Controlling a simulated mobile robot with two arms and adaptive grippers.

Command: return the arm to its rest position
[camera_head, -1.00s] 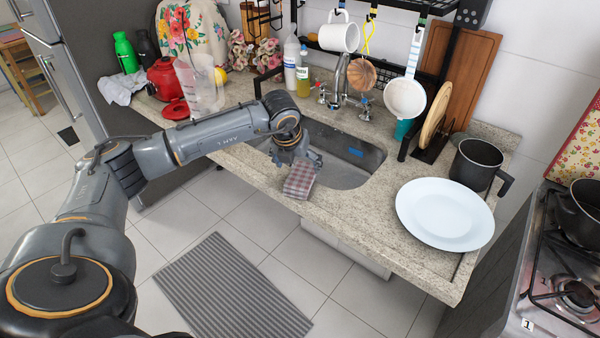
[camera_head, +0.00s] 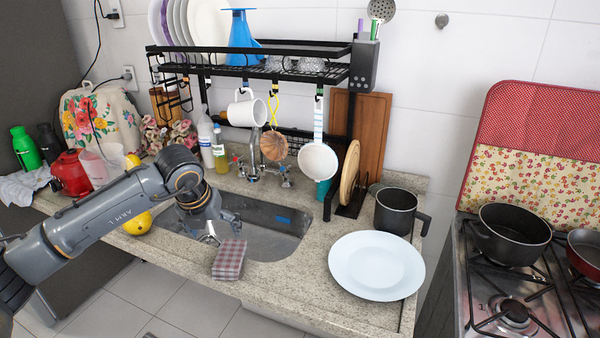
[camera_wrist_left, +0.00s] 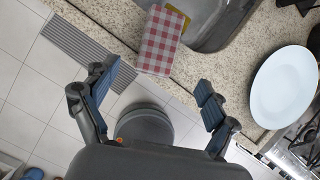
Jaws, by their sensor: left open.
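My left arm (camera_head: 95,215) reaches in from the left over the counter. Its left gripper (camera_head: 208,236) hangs by the sink's front edge, just left of a red-and-white checked cloth (camera_head: 229,259) on the counter edge. In the left wrist view the gripper (camera_wrist_left: 156,80) has its two fingers wide apart with nothing between them. The checked cloth (camera_wrist_left: 160,42) lies beyond the fingertips there, apart from them. My right gripper is not in view.
A sink (camera_head: 262,232) lies behind the cloth. A white plate (camera_head: 376,266) and dark pot (camera_head: 396,211) stand to the right, beside the stove (camera_head: 500,290). A black rack (camera_head: 250,72) overhangs the back. A yellow round thing (camera_head: 138,223) is near my arm.

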